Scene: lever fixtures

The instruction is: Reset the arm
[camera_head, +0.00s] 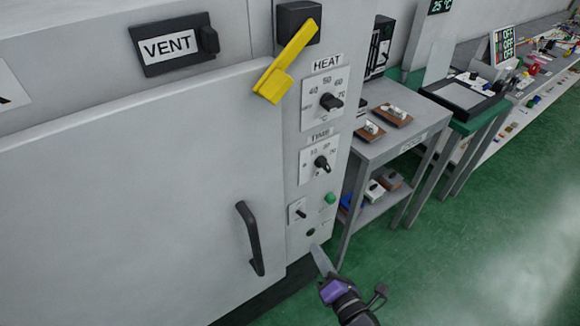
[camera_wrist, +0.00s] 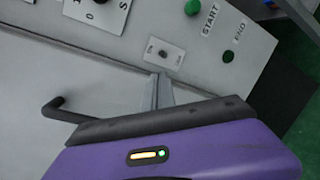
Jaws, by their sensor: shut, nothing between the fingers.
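My gripper (camera_head: 319,253) is at the lower middle of the head view, in front of the lower right corner of the grey cabinet (camera_head: 130,190). Its fingers are together with nothing between them. In the wrist view my gripper (camera_wrist: 160,88) points up at the control panel, just below a small toggle switch plate (camera_wrist: 164,54). I cannot tell whether the fingertips touch the panel. The same green button (camera_head: 330,198) shows in the head view.
The cabinet has a black door handle (camera_head: 249,238), a yellow lever (camera_head: 285,65), a HEAT dial (camera_head: 331,101), a TIME dial (camera_head: 322,163) and a VENT slider (camera_head: 208,40). A grey shelf table (camera_head: 375,151) stands to the right. The green floor (camera_head: 450,250) at right is clear.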

